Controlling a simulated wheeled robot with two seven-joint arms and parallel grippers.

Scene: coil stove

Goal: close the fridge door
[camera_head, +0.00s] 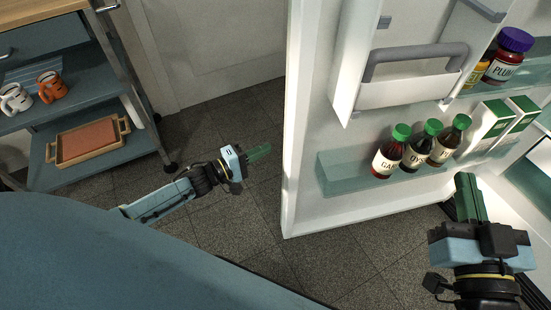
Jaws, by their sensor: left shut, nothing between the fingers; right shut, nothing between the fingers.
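The white fridge door (302,140) stands open, its inner side with shelves facing me. Its free edge is on the left, and the lit fridge interior (518,215) shows at the lower right. My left gripper (262,152) is shut and empty, just left of the door's free edge, with a small gap in the picture. My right gripper (468,192) is shut and empty, in front of the door's inner side near the fridge opening. I cannot tell whether it touches anything.
Sauce bottles (420,145) and cartons (495,122) stand in the door's lower shelf, with jars (507,55) above. A blue cart (85,105) holding mugs (52,87) and a tray (88,140) stands at left. The dark tiled floor (250,215) is clear by the door.

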